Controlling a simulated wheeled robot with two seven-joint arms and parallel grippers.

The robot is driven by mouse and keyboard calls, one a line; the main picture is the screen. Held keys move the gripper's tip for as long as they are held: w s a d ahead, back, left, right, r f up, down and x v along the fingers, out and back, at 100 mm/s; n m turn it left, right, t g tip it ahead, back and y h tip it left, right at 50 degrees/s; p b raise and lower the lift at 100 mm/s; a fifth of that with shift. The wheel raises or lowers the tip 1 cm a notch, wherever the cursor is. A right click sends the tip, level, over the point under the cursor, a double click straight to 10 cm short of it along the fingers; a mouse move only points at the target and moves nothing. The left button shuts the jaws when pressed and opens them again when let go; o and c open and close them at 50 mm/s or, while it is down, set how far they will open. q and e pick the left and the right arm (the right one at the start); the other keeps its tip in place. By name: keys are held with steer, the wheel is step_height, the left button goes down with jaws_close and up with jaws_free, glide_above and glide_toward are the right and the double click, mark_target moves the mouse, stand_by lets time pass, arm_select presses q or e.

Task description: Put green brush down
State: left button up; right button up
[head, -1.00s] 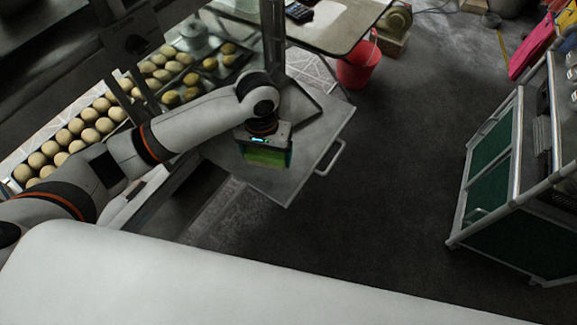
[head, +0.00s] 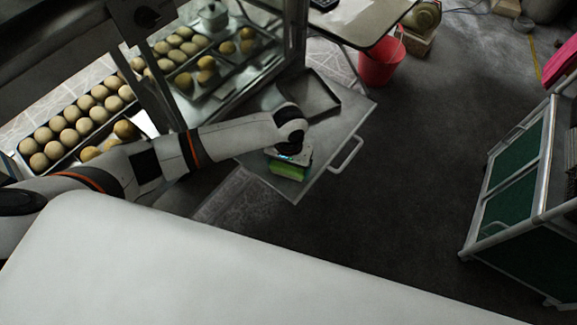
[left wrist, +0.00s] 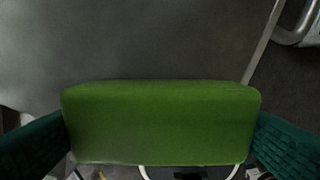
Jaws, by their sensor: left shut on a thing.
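The green brush (head: 287,170) is below my left gripper (head: 288,162) in the head view, over the front part of the grey metal shelf (head: 335,124). In the left wrist view the brush (left wrist: 160,122) spans between the two dark green fingers, and the gripper is shut on it. The grey shelf surface (left wrist: 130,40) lies just beyond it. I cannot tell whether the brush touches the shelf. My right gripper is not in view.
A dark tray (head: 307,96) lies at the back of the shelf. A metal handle (head: 347,155) sticks out at its right edge. Trays of round buns (head: 85,122) are to the left. A red bucket (head: 381,62) and a green-panelled cart (head: 517,165) stand farther right.

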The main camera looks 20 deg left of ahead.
arm_select(q)
steer(key=shift+f, duration=0.25)
steer(key=o, duration=0.7)
steer(key=shift+o, duration=1.1)
step_height(320, 180, up, 12)
steer(key=shift+w+f+p, duration=0.1)
steer(key=shift+f+p, duration=0.1)
steer(key=shift+p, duration=0.75)
steer(key=shift+r, duration=0.35)
